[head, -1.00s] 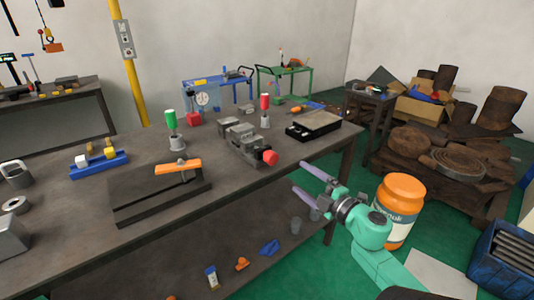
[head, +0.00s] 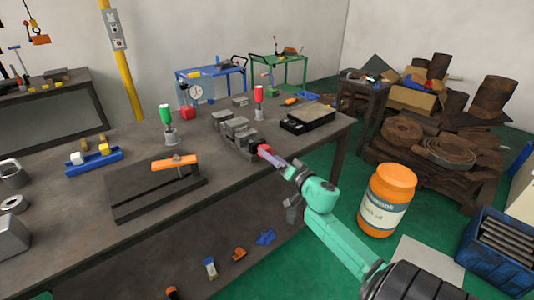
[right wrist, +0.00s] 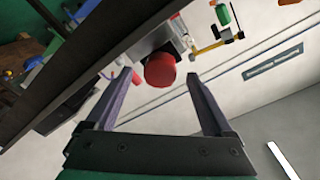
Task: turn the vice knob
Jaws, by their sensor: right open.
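The grey vice (head: 236,132) stands on the workbench near its front edge. Its red knob (head: 264,150) faces the front right and is partly hidden by my gripper in the head view. In the right wrist view the red knob (right wrist: 160,70) shows just beyond and roughly between the fingertips. My right gripper (right wrist: 155,78) is open and empty, its two purple fingers spread. In the head view the right gripper (head: 272,156) reaches in from the right, close to the knob. Whether the fingers touch the knob cannot be told. My left gripper is not in view.
The workbench (head: 60,235) also holds a black tray (head: 308,118), a red-handled tool (head: 259,98), a green-handled tool (head: 166,115) and a dark plate with an orange-handled tool (head: 174,163). An orange jar (head: 388,195) stands on the right, beside my arm.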

